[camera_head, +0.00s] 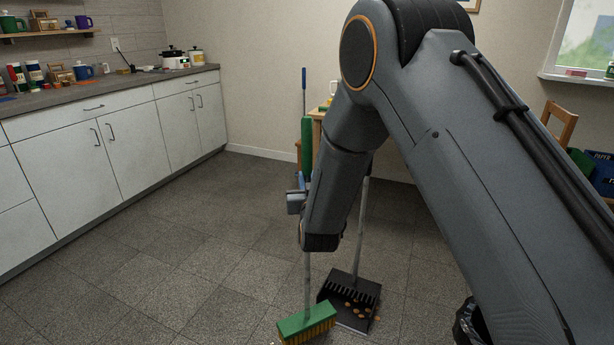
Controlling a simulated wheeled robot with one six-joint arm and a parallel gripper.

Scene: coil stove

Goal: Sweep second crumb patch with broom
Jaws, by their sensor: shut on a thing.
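The broom has a green head with yellow bristles (307,323) low on the tiled floor, a grey shaft, and a green grip (306,150) on its upper part. It stands nearly upright. My gripper (298,200) is shut on the broom handle; my arm hides part of the hold. A black dustpan (335,285) with a long grey handle sits on the floor just right of the broom head. Several orange-brown crumbs (361,308) lie in the dustpan. No separate crumb patch shows clearly on the floor; the bristles and the bottom picture edge may hide some.
White cabinets (135,150) with a grey countertop line the left wall. A wooden chair (560,125) stands at the right. The floor (170,260) left of the broom is clear.

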